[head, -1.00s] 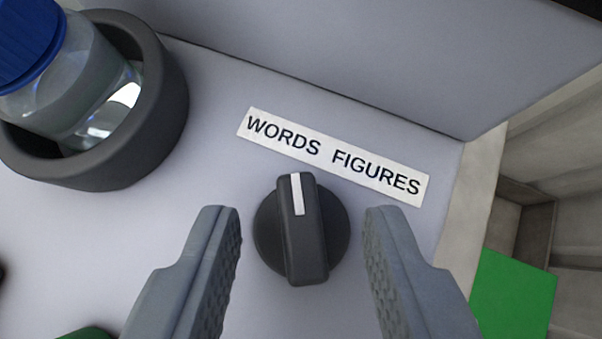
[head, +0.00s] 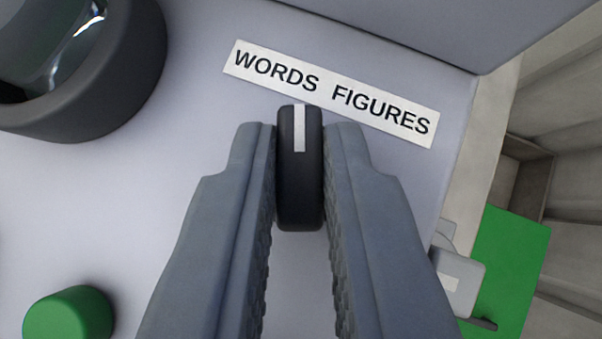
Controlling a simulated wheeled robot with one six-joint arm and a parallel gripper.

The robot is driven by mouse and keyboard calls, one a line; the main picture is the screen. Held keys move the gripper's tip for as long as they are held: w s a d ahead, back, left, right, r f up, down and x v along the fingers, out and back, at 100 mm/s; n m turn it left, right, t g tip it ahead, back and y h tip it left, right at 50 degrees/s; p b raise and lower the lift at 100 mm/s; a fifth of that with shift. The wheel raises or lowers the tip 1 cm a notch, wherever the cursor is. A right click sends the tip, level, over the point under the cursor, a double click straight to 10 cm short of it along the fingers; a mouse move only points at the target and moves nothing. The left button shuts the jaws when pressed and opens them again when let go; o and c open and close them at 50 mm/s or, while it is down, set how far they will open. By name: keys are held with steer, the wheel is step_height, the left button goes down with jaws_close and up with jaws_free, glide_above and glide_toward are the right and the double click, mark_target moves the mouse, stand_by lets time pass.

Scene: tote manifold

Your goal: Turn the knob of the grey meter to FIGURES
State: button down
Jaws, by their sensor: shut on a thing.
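The grey meter's face (head: 150,210) fills most of the head view. Its black knob (head: 300,190) has a white pointer line that aims straight up in the picture, at the right end of WORDS on the label (head: 330,92). FIGURES is on the label's right half, up and right of the knob. My gripper (head: 300,150) is shut on the knob's raised grip, one finger on each side. The fingers hide the knob's round base.
A dark round holder (head: 120,105) with a clear vessel in it is at upper left. A green button (head: 70,315) is at lower left. A raised grey wall (head: 420,30) runs behind the label. Beyond the right edge are a green surface (head: 512,255) and a small grey object (head: 460,280).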

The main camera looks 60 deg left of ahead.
steer(key=m+t+h, duration=0.1)
steer(key=m+h, duration=0.1)
steer(key=m, duration=0.1)
steer(key=m+t, duration=0.1)
steer(key=m, duration=0.1)
steer(key=shift+s+a+t+h, duration=0.25)
steer(key=shift+a+t+h, duration=0.05)
steer(key=shift+h, duration=0.1)
steer(key=m+h, duration=0.1)
steer(key=m, duration=0.1)
steer(key=m+t+h, duration=0.1)
steer(key=m+h, duration=0.2)
steer(key=m, duration=0.1)
steer(key=shift+a+h, duration=0.25)
steer(key=shift+h, duration=0.15)
steer(key=shift+m, duration=0.4)
steer(key=c, duration=1.4)
jaws_free()
steer(key=shift+a, duration=0.1)
steer(key=v, duration=1.7)
steer(key=shift+s+a, duration=0.2)
steer(key=shift+s, duration=0.15)
